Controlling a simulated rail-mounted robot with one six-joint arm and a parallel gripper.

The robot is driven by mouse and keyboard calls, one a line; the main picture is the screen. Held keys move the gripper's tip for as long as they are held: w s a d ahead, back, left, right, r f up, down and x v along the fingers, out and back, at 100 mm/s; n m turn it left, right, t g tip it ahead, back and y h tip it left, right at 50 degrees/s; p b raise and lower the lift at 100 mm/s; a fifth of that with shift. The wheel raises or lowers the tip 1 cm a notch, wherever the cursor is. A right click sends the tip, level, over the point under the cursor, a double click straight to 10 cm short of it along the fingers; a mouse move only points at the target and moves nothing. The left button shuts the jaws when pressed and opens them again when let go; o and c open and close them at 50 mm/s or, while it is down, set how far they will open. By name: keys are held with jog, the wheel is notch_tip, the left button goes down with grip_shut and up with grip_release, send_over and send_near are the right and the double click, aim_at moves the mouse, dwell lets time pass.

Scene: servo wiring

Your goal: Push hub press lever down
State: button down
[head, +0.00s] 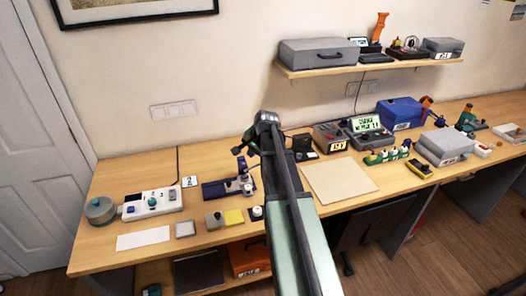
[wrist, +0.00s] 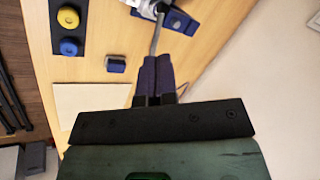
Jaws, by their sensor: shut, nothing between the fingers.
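The hub press (head: 228,187) stands on the table left of my arm, with a dark blue base and a pale upright body. In the wrist view the hub press (wrist: 181,20) is at the top. Its lever (wrist: 156,36) is a thin grey rod running from the press to my fingertips. My gripper (wrist: 158,58) has its two dark blue fingers together, with nothing between them. The fingertips overlap the lever's end; I cannot tell whether they touch it. In the head view my gripper (head: 239,150) is above the press, and the lever is not clear there.
In the wrist view, a black strip with yellow and blue round parts (wrist: 69,47), a small blue-grey block (wrist: 115,64) and a beige mat (wrist: 90,104) lie left. In the head view, a white control box (head: 152,204) stands left. Several devices crowd the table's right side.

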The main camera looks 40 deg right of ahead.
jog(key=w+d+r+m+t, duration=0.2)
jog(key=w+d+m, duration=0.1)
jog(key=w+m, duration=0.2)
jog(key=shift+w+d+m, duration=0.15)
jog(key=shift+w+m, duration=0.05)
jog(key=shift+m, duration=0.7)
jog(key=b, duration=0.8)
send_over(260, 164)
jog(key=f, duration=0.7)
jog(key=shift+w+a+f, duration=0.15)
jog(key=shift+a+f, duration=0.15)
jog(key=shift+f, duration=0.1)
jog(key=shift+d+f+b, duration=0.2)
jog(key=shift+f+b, duration=0.1)
jog(key=shift+b, duration=0.05)
jog(key=shift+d+f+b, duration=0.15)
jog(key=shift+f+b, duration=0.2)
